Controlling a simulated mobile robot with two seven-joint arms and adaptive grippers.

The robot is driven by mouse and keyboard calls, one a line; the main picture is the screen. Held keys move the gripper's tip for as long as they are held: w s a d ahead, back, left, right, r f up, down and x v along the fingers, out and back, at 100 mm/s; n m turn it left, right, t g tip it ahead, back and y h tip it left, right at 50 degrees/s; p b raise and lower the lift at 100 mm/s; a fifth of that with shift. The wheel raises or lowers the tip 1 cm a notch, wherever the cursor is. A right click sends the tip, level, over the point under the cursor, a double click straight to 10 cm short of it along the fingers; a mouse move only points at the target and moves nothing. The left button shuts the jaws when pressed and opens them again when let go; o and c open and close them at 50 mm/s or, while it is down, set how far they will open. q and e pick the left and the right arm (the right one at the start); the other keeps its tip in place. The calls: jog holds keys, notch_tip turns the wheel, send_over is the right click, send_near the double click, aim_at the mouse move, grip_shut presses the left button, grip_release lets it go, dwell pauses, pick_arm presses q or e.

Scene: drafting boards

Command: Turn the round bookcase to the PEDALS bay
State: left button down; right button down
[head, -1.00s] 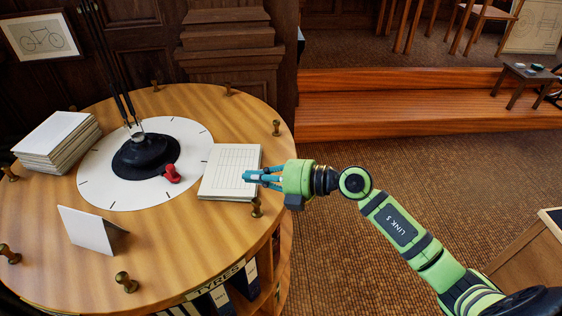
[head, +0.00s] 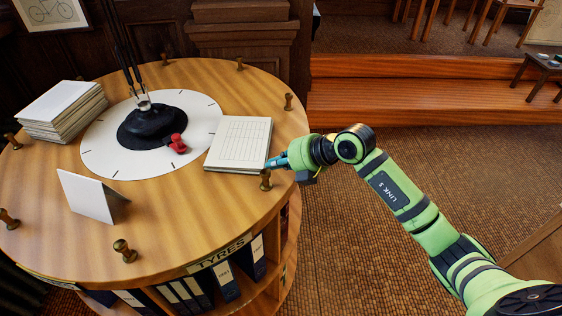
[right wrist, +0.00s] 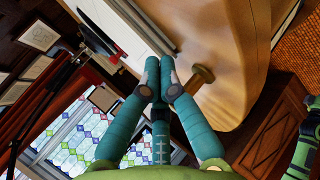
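The round bookcase (head: 200,235) stands at the left of the head view, with a wooden top and brass knobs around its rim. The bay facing me is labelled TYRES (head: 218,253); no PEDALS label is visible. My right gripper (head: 274,164) is at the rim, right beside a brass knob (head: 265,180). In the right wrist view its fingers (right wrist: 160,66) are drawn together with nothing between them, and the knob (right wrist: 203,76) is just to their right. Whether they touch it is unclear. My left gripper is out of view.
A pad of ruled paper (head: 239,142) lies on the top close to my right gripper. A stack of paper (head: 62,112) and a blank folded card (head: 87,197) are on the left. Binders (head: 225,282) fill the bay. Open floor (head: 400,250) lies to the right, before wooden steps (head: 430,105).

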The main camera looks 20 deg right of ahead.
jog(key=shift+s+f, duration=0.1)
jog(key=shift+f, duration=0.4)
